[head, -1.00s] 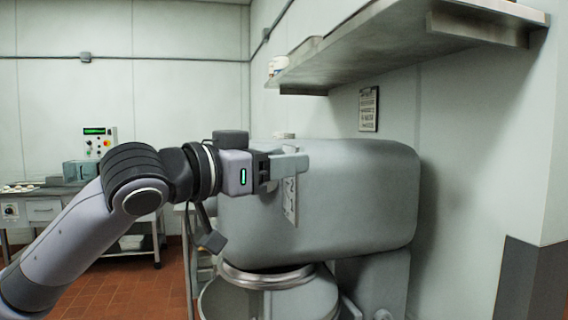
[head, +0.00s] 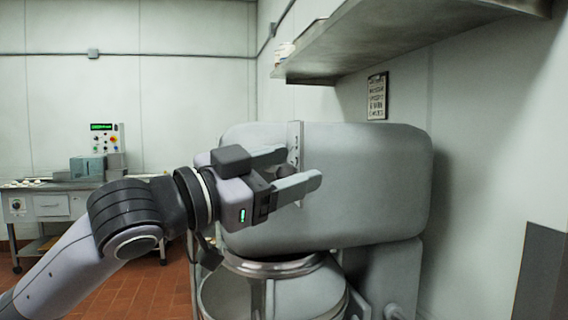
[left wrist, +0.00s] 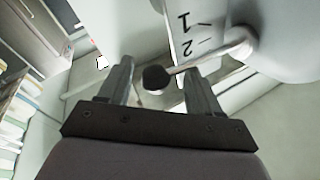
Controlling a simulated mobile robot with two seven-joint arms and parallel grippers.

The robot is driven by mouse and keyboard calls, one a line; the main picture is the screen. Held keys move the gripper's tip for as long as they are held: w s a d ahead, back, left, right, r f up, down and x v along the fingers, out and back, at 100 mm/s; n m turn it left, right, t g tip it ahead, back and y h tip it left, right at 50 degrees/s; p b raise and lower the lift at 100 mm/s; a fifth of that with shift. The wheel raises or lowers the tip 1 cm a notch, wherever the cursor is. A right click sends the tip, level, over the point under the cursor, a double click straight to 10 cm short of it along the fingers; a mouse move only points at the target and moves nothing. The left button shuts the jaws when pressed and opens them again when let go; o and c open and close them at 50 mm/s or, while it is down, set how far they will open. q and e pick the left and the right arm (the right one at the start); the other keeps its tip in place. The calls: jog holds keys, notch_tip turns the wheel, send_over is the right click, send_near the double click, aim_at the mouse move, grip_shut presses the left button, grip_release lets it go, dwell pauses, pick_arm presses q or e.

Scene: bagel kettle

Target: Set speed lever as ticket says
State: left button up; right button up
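The speed lever is a dark round knob (left wrist: 156,77) on a thin pale rod, which runs to a hub on the grey mixer housing. It stands out beside a white plate (left wrist: 195,30) with black marks; "1" and "2" are readable in the left wrist view. In the head view the plate (head: 296,140) is partly behind my gripper. My left gripper (head: 302,166) is open, its two fingers apart, with the knob appearing between them; I cannot tell if either touches it. My right gripper is out of view. No ticket is clearly identifiable.
The mixer (head: 370,190) has a steel bowl (head: 275,267) below. A shelf (head: 400,40) overhangs at upper right. A framed notice (head: 377,96) hangs on the wall, its text too small to read. A bench (head: 75,187) with a control box (head: 105,138) stands at left.

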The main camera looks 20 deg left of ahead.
pick_arm(q)
jog(key=shift+r, duration=0.1)
jog(key=shift+a, duration=0.1)
jog(key=shift+s+a, duration=0.2)
jog(key=shift+s, duration=0.1)
jog(key=b+v, duration=0.2)
jog(key=v, duration=0.4)
jog(key=shift+s, duration=0.15)
dwell(0.3)
